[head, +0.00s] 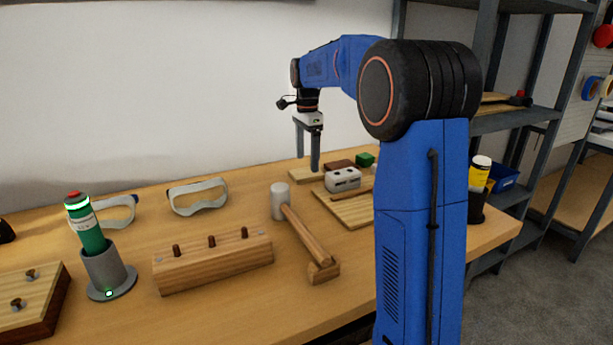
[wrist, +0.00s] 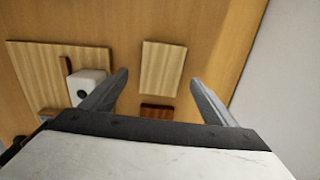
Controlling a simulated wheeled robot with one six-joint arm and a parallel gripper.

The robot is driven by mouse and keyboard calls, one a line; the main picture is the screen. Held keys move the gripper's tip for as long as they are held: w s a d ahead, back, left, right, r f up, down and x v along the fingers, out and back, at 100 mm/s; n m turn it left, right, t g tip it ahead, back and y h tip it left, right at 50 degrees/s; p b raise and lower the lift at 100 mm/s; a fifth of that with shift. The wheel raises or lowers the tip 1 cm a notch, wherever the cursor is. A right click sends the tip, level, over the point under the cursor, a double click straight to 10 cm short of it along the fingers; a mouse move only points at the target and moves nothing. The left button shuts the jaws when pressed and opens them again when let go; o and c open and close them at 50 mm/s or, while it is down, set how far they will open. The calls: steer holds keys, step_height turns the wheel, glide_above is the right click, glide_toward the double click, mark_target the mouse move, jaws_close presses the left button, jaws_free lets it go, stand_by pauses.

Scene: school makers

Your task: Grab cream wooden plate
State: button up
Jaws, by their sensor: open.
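The cream wooden plate (wrist: 162,66) is a small flat light-wood rectangle lying on the table. In the wrist view it sits between and partly beyond my fingertips, with clear space on both sides. In the head view the plate (head: 302,175) lies near the back edge of the table, partly behind a finger. My gripper (head: 307,163) points down over it, open and empty; it also shows in the wrist view (wrist: 159,80). I cannot tell the exact height of the fingertips above the plate.
A dark red-brown block (wrist: 157,112) lies close to the plate. A mallet (head: 305,240) and pegged wooden block (head: 213,260) lie nearer. The wall is close behind.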

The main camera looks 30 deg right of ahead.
mark_target(307, 172)
steer(key=shift+w+f, duration=0.1)
steer(key=shift+f, duration=1.95)
steer(key=c, duration=1.1)
steer(key=shift+r, duration=0.1)
steer(key=shift+c, duration=0.2)
